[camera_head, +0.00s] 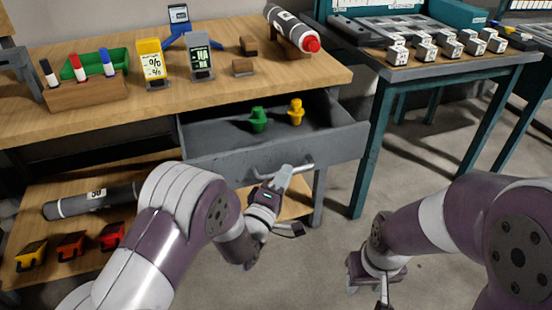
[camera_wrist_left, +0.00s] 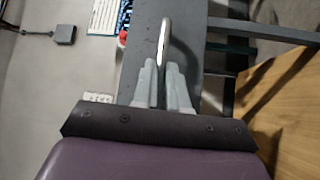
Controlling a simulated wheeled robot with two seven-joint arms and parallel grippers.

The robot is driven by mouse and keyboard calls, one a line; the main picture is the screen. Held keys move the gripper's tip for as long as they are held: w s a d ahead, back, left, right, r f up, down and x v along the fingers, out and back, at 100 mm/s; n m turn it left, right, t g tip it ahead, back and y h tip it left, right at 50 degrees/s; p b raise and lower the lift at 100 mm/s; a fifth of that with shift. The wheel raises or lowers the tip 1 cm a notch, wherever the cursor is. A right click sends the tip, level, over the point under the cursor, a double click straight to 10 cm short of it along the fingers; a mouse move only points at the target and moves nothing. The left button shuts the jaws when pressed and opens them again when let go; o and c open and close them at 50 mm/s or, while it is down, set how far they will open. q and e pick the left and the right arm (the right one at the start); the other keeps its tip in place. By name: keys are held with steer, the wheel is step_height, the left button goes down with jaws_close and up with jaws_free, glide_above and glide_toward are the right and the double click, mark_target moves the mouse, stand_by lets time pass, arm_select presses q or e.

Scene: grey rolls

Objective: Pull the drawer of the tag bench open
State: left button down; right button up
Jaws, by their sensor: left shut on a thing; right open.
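The grey drawer (camera_head: 225,143) of the wooden-topped tag bench (camera_head: 110,112) is pulled out, with its inside showing. A green piece (camera_head: 258,119) and a yellow piece (camera_head: 296,112) stand in it. My left gripper (camera_head: 287,176) is at the bar handle (camera_head: 305,168) on the drawer's front. In the left wrist view, the fingers (camera_wrist_left: 162,84) are shut on the handle (camera_wrist_left: 165,40), one on each side. My right gripper (camera_head: 368,285) is low over the floor at the lower right, apart from the bench. Its fingertips are partly out of the picture.
On the bench top stand a marker block (camera_head: 88,91), a green tray (camera_head: 117,58), a yellow tag stand (camera_head: 152,65) and a grey roll (camera_head: 287,22). A second table (camera_head: 450,67) with white blocks stands at the right. Floor (camera_head: 325,240) is clear between my arms.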

arm_select(q)
steer(key=shift+s+d, duration=0.3)
steer(key=shift+s, duration=0.5)
steer(key=shift+s+d, duration=0.25)
steer(key=shift+s, duration=0.5)
steer(key=c, duration=1.2)
jaws_free()
steer(key=shift+o, duration=0.2)
steer(key=p+v, duration=0.2)
steer(key=v, duration=1)
steer(key=shift+s, duration=0.35)
steer(key=shift+a, duration=0.1)
